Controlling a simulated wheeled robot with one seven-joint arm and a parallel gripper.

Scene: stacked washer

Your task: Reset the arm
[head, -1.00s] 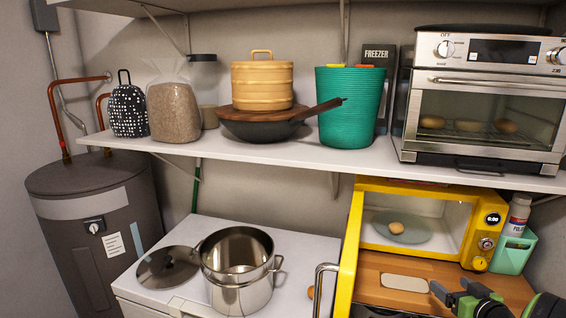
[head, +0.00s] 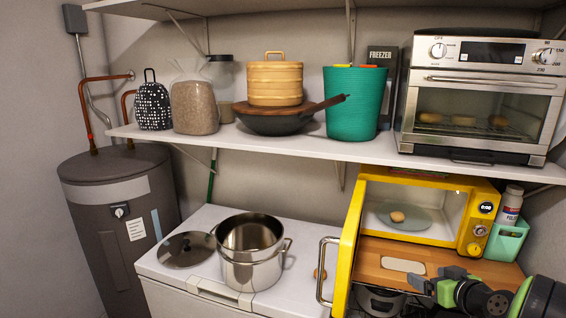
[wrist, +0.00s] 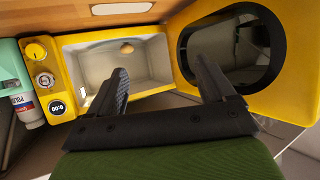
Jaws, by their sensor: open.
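My gripper (wrist: 158,64) is open and empty in the wrist view, its two dark fingers spread apart. It faces the yellow microwave (wrist: 60,35), whose door stands open to the right in that view. A small brown round item (wrist: 127,48) lies inside the microwave, clear of the fingers. In the head view my green and black arm is at the lower right, in front of the microwave (head: 474,212); its fingertips are hard to make out there. The brown item sits on the glass plate (head: 412,222).
The open microwave door (head: 348,245) juts forward left of my arm. A steel pot (head: 252,275) stands on the white appliance (head: 210,218). A teal holder with a bottle (head: 507,240) is right of the microwave. A toaster oven (head: 412,128) stands on the shelf above.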

